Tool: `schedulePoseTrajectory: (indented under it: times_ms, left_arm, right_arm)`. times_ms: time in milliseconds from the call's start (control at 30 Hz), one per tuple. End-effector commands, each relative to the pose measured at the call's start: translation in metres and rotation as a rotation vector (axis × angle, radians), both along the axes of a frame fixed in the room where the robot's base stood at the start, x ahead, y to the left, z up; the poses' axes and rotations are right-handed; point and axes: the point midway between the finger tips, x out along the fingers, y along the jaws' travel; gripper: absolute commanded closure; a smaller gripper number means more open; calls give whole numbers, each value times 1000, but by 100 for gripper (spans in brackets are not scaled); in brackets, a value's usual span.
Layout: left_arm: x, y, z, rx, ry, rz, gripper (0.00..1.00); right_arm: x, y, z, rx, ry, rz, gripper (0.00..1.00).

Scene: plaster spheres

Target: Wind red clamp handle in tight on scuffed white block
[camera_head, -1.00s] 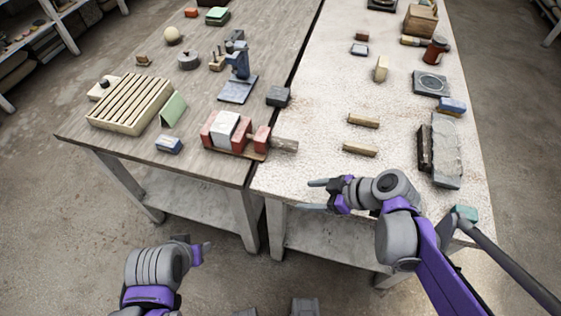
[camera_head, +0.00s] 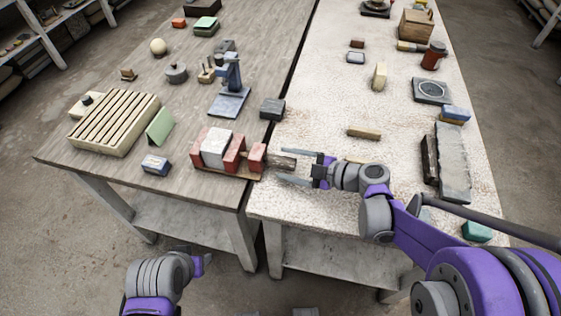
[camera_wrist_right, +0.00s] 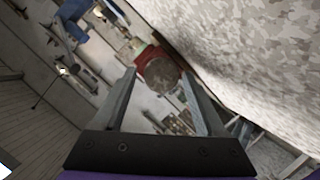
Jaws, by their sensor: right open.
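The red clamp (camera_head: 257,157) lies on the front right of the grey wooden table, with the scuffed white block (camera_head: 216,147) between its red jaws. Its handle, a short brown-grey cylinder (camera_head: 281,163), sticks out right over the gap between the tables. My right gripper (camera_head: 286,166) is open, its fingertips on either side of the handle's free end in the picture. In the right wrist view, the handle's round end (camera_wrist_right: 162,77) shows between the fingertips, with red behind it; contact cannot be told. My left gripper (camera_head: 205,261) is low in front of the tables, its jaws unclear.
A dark grey block (camera_head: 272,108) stands just behind the handle. A blue stand (camera_head: 229,100), a green card (camera_head: 160,126) and a slatted wooden rack (camera_head: 115,125) share the left table. A wooden bar (camera_head: 364,133) lies on the whitish table.

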Motion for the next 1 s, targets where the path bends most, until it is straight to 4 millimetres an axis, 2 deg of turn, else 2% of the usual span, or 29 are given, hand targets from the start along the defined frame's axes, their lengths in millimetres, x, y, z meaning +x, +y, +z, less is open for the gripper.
schedulePoseTrajectory:
  times_ms: [33, 200, 533, 567, 933, 1000]
  left_arm:
    - [0, 0, -1, 0, 0, 0, 50]
    - [0, 0, -1, 0, 0, 0, 50]
    - [0, 0, -1, 0, 0, 0, 50]
    - [0, 0, -1, 0, 0, 0, 50]
    - [0, 0, -1, 0, 0, 0, 50]
    - [0, 0, -1, 0, 0, 0, 50]
  right_arm:
    - [3, 7, -3, 0, 0, 3, 26]
    - [12, 19, -7, -1, 0, 1, 26]
    - [13, 22, -8, -1, 0, -1, 26]
    - [13, 22, -8, -1, 0, -1, 30]
    - [13, 22, -8, -1, 0, -1, 96]
    - [13, 22, -8, -1, 0, -1, 100]
